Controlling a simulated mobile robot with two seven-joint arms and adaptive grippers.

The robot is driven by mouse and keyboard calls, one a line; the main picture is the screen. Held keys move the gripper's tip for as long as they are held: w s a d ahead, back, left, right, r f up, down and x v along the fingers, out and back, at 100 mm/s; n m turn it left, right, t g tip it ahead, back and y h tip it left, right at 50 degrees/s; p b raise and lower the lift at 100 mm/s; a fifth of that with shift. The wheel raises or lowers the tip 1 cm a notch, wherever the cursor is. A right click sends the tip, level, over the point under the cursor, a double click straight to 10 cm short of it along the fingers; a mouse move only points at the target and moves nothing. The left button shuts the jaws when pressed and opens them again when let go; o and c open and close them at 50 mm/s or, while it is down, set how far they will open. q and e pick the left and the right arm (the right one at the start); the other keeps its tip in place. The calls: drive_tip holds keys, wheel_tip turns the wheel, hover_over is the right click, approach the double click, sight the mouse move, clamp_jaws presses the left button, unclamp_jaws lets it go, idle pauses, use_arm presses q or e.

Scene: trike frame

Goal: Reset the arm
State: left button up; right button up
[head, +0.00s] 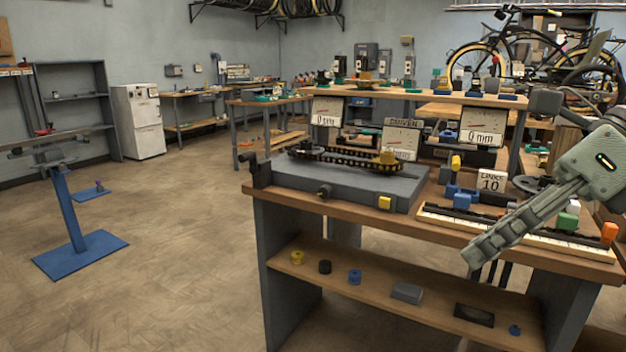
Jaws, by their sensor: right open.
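My right arm comes in from the right edge, with its green-grey wrist housing (597,160) at the upper right. My right gripper (482,248) points down and to the left, over the front right part of the workbench (350,205). The gripper is open and nothing shows between its fingers. It overlaps the view of a long white scale strip (440,221) on the bench; I cannot tell whether they touch. My left arm and gripper are out of view.
A grey fixture (335,183) with a chain (345,158) sits on the bench. Near my right gripper are a "LINKS 10" sign (491,181), blue blocks (462,200), a green block (567,222) and an orange block (609,233). A blue stand (72,215) is at left. Floor between is clear.

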drive_tip(key=w+d+f+m+t+y, duration=0.3)
drive_tip(key=w+d+m+t, duration=0.9)
drive_tip(key=w+m, duration=0.4)
drive_tip(key=s+d+f+m+t+h, duration=0.1)
drive_tip(key=d+f+m+h, duration=0.5)
drive_tip(key=f+m, duration=0.4)
drive_tip(key=s+d+f+m+t+h, duration=0.1)
drive_tip(key=d+f+m+h, duration=0.5)
drive_tip(key=f, duration=0.6)
drive_tip(key=s+a+f+m+g+h, duration=0.1)
drive_tip(key=s+a+f+m+g, duration=0.2)
drive_tip(key=f, duration=0.4)
drive_tip(key=s+f+m+g, duration=0.2)
drive_tip(key=s+f, duration=0.3)
drive_tip(key=f, duration=0.3)
drive_tip(key=s+a+f+m+g+h, duration=0.1)
drive_tip(key=s+a+f+m+g, duration=0.15)
drive_tip(key=f, duration=0.45)
drive_tip(key=s+a+f+m+g+y, duration=0.2)
drive_tip(key=s+a+f+m+g, duration=0.2)
drive_tip(key=s+a+f, duration=0.8)
drive_tip(key=s+g, duration=0.2)
drive_tip(key=s, duration=0.1)
drive_tip(key=shift+a+f, duration=0.25)
drive_tip(key=shift+a, duration=0.15)
